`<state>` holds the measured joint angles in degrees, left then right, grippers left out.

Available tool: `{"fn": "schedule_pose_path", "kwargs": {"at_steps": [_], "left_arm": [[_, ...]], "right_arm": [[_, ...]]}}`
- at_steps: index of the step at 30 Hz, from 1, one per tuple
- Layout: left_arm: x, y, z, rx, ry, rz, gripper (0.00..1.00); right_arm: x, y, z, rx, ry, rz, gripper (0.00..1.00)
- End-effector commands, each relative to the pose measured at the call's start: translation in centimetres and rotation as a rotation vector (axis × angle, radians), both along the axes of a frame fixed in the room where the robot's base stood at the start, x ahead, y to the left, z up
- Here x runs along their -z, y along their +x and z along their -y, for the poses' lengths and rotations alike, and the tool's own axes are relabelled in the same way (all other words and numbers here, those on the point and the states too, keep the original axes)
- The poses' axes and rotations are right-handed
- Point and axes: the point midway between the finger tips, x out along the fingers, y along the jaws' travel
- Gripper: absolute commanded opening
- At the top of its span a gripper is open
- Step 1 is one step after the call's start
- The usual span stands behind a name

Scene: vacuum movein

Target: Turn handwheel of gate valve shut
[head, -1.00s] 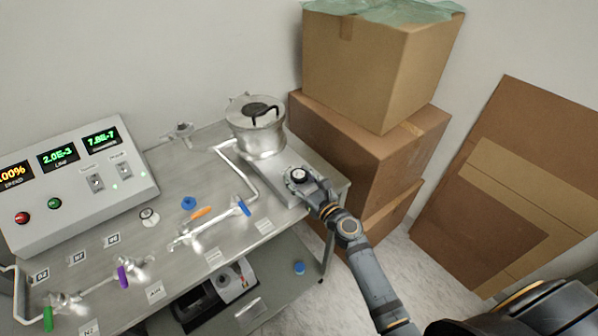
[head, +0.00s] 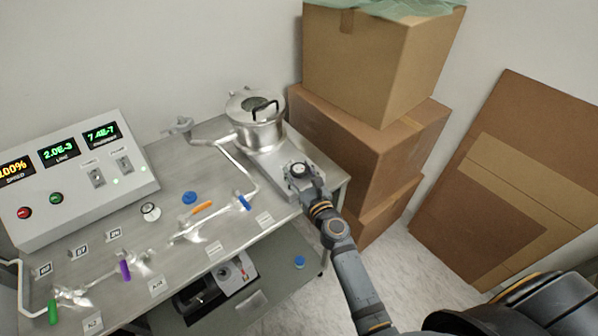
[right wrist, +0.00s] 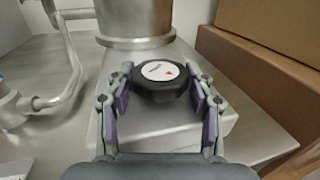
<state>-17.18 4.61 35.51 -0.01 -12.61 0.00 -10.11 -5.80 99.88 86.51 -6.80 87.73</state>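The gate valve's handwheel is a black knob with a white, red-marked cap (right wrist: 160,70). It sits on the flat grey valve body (right wrist: 150,125), and also shows in the head view (head: 299,170). My right gripper (right wrist: 160,85) has one finger on each side of the knob, and the fingertips appear to touch its sides. In the head view the right gripper (head: 302,178) reaches the knob from the lower right and partly hides the valve body (head: 280,160). My left gripper is in neither view.
A steel chamber (head: 257,135) with a black lid handle stands behind the valve. Stacked cardboard boxes (head: 350,140) stand close to the right of the table. Pipes with coloured levers (head: 200,208) and a control panel (head: 75,180) lie to the left.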

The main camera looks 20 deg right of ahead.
Motion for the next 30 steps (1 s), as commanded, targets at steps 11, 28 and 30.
{"fn": "schedule_pose_path", "kwargs": {"at_steps": [11,28,30], "left_arm": [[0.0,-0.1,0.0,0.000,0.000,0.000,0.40],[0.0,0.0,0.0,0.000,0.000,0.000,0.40],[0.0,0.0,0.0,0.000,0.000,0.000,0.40]], "right_arm": [[0.0,0.0,0.0,-0.001,0.000,0.000,0.73],[0.1,-10.3,1.0,-0.001,0.002,-0.003,0.73],[0.1,-11.1,1.1,-0.001,0.002,-0.002,0.73]]}}
